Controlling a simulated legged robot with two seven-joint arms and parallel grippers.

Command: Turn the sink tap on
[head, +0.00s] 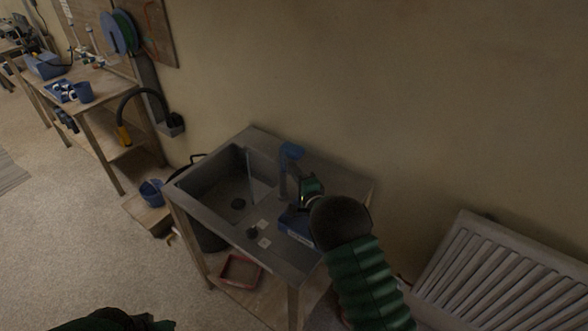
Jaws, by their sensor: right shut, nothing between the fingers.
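The sink (197,192) is a grey basin set in a wooden stand against the wall, with a dark drain in its floor. The tap (284,182) rises at the basin's back right and has a blue lever (291,150) on top. A thin pale upright streak (249,165) shows over the basin; I cannot tell if it is running water. My right gripper (309,191) is shut and empty, just right of the tap and below the lever. I cannot tell if it touches the tap. My dark wrist hides part of the sink's right side. My left gripper is out of view.
A blue box (297,226) lies on the sink's right ledge, by my wrist. A white radiator (505,275) stands at the right. A wooden workbench (105,88) stands at the left. A red tray (241,270) sits on the shelf below. Open floor lies at the left.

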